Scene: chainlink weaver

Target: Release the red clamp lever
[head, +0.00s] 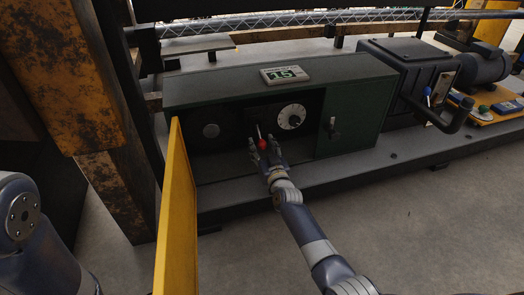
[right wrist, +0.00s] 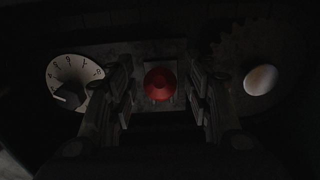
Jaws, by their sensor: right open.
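The red clamp lever (head: 262,144) stands in the open, dark bay of a green cabinet (head: 220,88), below and left of a white numbered dial (head: 291,116). A pale, thin shaft shows just above its red knob. My right gripper (head: 263,149) is open, with one finger on each side of the knob. In the right wrist view the red knob (right wrist: 160,84) sits centred between the parted fingers, with dark gaps on both sides; I cannot tell its exact depth between them. My left gripper is out of view; only part of my left arm shows.
A yellow door (head: 177,215) hangs open at the bay's left, near my arm. A round disc (head: 211,130) is left of the lever. The cabinet's right door (head: 348,118) with a dark handle is shut. A dark machine (head: 410,75) stands right. The floor in front is clear.

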